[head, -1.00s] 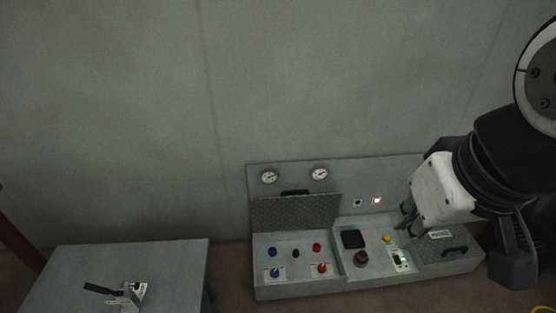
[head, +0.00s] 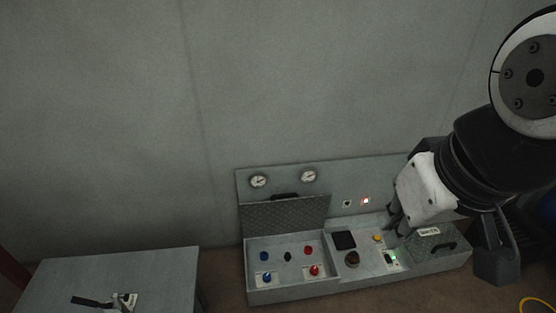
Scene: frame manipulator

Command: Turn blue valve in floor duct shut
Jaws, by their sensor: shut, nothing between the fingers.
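The floor duct (head: 345,280) is a low grey box against the wall, with its left cover raised. In the left compartment, a blue valve knob (head: 267,278) sits on a pale plate at the front, with a blue round part (head: 264,256) behind it. My gripper (head: 393,222) is over the right part of the duct, near the yellow button, well to the right of the blue valve and apart from it. Its fingers point down and are close together, holding nothing. Their tips are small and dark in this view.
A red valve (head: 314,270), a red round part (head: 308,250) and a black part (head: 288,256) share the left compartment. The raised cover (head: 285,215) stands behind them. A grey table (head: 160,270) with a lever is at left. A yellow cable (head: 538,304) lies at lower right.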

